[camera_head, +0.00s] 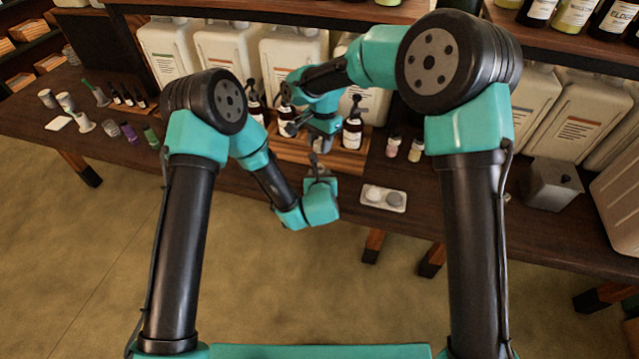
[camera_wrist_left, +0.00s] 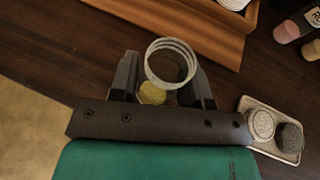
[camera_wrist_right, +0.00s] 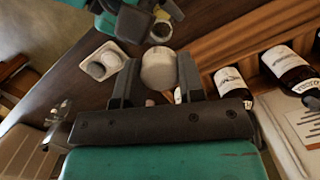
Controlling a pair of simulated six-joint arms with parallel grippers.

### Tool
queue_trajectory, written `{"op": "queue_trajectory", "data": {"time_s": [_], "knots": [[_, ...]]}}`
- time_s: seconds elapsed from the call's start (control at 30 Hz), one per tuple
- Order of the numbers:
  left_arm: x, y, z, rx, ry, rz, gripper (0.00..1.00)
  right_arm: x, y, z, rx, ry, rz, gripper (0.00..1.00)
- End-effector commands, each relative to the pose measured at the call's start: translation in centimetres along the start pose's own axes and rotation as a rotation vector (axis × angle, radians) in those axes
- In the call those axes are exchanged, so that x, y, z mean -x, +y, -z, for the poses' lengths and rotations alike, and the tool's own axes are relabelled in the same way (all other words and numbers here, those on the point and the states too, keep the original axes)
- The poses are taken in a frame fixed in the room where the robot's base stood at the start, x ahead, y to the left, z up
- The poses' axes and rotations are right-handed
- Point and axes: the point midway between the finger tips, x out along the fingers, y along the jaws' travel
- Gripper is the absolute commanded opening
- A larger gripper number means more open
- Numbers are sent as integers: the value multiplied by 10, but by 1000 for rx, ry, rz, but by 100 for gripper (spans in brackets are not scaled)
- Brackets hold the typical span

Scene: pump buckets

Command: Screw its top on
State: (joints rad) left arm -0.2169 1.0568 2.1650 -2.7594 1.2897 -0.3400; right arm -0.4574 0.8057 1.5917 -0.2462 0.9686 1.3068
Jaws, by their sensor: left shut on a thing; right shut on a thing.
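My left gripper (camera_head: 317,166) is shut on a small clear glass jar (camera_wrist_left: 153,93) with yellowish contents. In the left wrist view the jar's threaded rim faces up and is open. My right gripper (camera_head: 318,142) is shut on a pale round top (camera_wrist_right: 158,68), seen between its fingers in the right wrist view. It is above and behind the left gripper in the head view. The jar also shows near the upper edge of the right wrist view (camera_wrist_right: 161,30), apart from the top. In the head view both held things are too small to tell clearly.
A small white tray (camera_head: 398,202) with a light and a grey round lid lies right of my left gripper. Pump bottles (camera_head: 353,132) stand in a wooden crate (camera_head: 348,158) behind. Two small bottles (camera_head: 393,146) stand right of it. Large canisters line the back.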

Motion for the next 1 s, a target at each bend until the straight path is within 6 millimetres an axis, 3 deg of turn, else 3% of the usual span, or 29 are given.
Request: {"op": "queue_trajectory", "data": {"time_s": [0.23,0.37,0.77,1.0], "knots": [[0,0,0,0,0,0,1,0,0,0,0,0,0,14],[0,0,0,0,0,0,0,-3,0,0,0,0,-1,14],[0,0,0,0,0,0,0,-47,0,5,-1,-2,-2,14],[0,0,0,0,0,0,0,-50,0,6,-1,-1,0,14]]}}
